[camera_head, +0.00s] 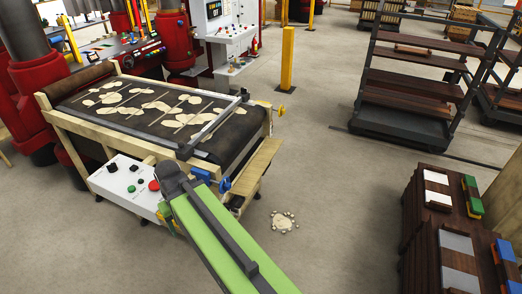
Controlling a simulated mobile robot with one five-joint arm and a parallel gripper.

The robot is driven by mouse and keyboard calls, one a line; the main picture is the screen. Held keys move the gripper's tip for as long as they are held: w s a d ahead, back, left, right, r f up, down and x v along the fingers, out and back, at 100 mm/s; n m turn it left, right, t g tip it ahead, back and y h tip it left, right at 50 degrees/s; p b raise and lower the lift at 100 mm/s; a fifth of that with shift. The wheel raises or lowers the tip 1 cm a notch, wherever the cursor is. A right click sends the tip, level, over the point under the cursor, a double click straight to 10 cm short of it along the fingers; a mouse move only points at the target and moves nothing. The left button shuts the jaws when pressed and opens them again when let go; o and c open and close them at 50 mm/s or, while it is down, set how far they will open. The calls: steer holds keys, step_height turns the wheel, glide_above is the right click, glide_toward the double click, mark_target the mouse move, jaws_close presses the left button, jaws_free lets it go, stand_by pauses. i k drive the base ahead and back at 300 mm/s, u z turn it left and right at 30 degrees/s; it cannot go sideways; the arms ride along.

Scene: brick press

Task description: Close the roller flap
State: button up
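The roller table (141,147) stands at left, with a wooden frame and a dark belt (175,126) strewn with pale crumbly patches. A grey metal bar (219,120) crosses the belt near its right end. It may be the roller flap; I cannot tell whether it is open. A blue knob (224,185) sits at the near right corner and a yellow-orange knob (281,112) at the far corner. My green arm reaches up from the bottom edge, its dark end beside the near right corner. My gripper's fingers cannot be made out there.
A white control box (127,182) with red, green and black buttons stands at the table's near side. A wooden ledge (258,165) juts out at right. Pale crumbs (283,222) lie on the floor. Dark cabinets (419,222) stand at lower right, a shelf rack (415,88) behind.

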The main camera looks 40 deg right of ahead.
mark_target(257, 167)
steer(key=z, duration=1.65)
steer(key=k, duration=0.7)
steer(key=u, duration=0.9)
steer(key=i, duration=1)
steer(key=u, duration=0.05)
